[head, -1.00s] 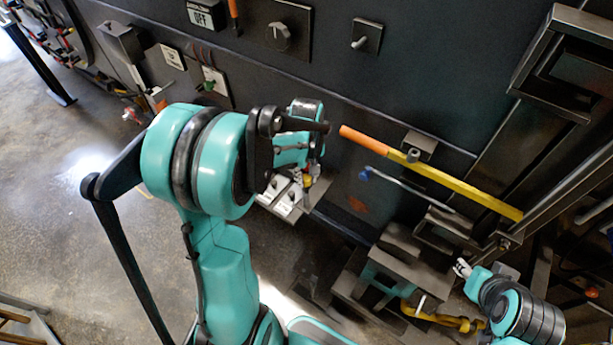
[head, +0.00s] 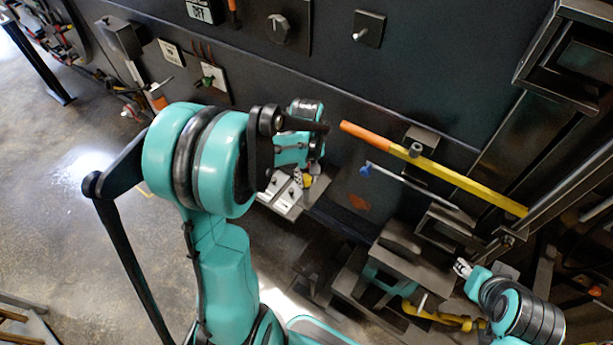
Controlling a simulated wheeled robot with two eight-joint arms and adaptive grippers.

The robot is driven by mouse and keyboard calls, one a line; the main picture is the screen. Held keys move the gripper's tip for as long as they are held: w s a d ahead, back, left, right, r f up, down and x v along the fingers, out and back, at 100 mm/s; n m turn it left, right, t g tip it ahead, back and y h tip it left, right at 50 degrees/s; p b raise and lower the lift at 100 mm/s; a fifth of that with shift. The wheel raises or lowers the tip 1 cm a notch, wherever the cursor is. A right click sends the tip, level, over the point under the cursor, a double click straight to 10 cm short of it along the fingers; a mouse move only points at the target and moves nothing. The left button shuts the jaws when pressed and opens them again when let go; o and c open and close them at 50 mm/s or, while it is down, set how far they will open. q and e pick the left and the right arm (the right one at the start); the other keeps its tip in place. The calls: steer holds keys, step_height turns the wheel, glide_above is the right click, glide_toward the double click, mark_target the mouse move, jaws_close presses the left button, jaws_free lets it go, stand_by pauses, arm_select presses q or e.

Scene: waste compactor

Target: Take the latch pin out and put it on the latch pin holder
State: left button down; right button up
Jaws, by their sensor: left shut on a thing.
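My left gripper (head: 304,180) is in the middle of the head view, low against the dark machine wall and mostly hidden by my own wrist. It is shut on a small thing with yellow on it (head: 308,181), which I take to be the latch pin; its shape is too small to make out. A light grey metal bracket (head: 283,197) with small pegs, perhaps the latch pin holder, is just left of and below the fingers. I cannot tell whether the pin touches it. My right gripper (head: 462,268) is at the lower right, beside a dark metal block; its finger opening is unclear.
A yellow bar with an orange grip (head: 440,174) slants across the wall on the right. Below it is a thin rod with a blue end (head: 365,170). A dark stepped metal block (head: 400,256) stands below. Knobs (head: 277,28) line the wall above. Floor is open at left.

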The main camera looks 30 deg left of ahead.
arm_select(q)
steer(key=shift+f+b, duration=0.5)
steer(key=shift+f, duration=0.1)
steer(key=c, duration=1.2)
jaws_free()
steer(key=shift+o, duration=0.2)
steer(key=shift+r, duration=0.1)
steer(key=shift+c, duration=0.3)
steer(key=shift+r+p, duration=2.55)
steer(key=shift+r, duration=0.95)
steer(key=shift+f, duration=0.1)
